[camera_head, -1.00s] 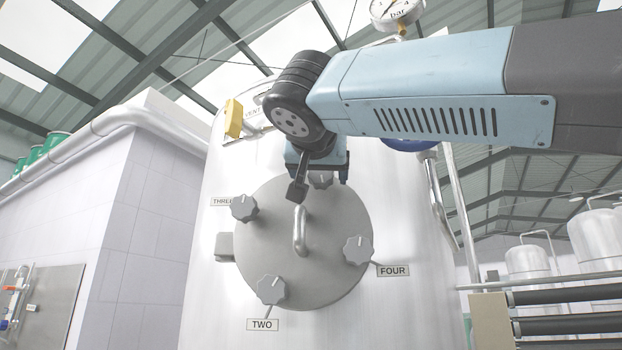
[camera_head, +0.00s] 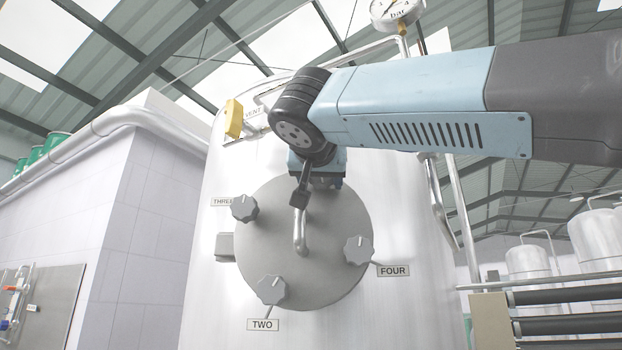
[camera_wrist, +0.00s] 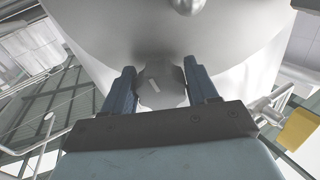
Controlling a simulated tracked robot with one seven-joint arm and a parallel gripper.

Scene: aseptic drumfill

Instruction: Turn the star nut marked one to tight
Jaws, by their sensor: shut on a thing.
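The grey star nut at the top of the round hatch lid (camera_head: 335,260) is hidden behind my arm in the head view. In the wrist view this star nut (camera_wrist: 161,88), with a pale pointer mark on its face, sits between the two dark fingers of my gripper (camera_wrist: 161,78). My gripper is shut on it. No label for this nut shows; the other three have labels THREE, TWO and FOUR, so it appears to be nut one. In the head view my gripper (camera_head: 318,181) is at the lid's upper rim.
Star nuts three (camera_head: 244,208), two (camera_head: 271,290) and four (camera_head: 358,250) sit around the lid. A bent metal handle (camera_head: 300,228) stands out from the lid below my wrist. A yellow vent lever (camera_head: 234,119) and a pressure gauge (camera_head: 397,12) are above.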

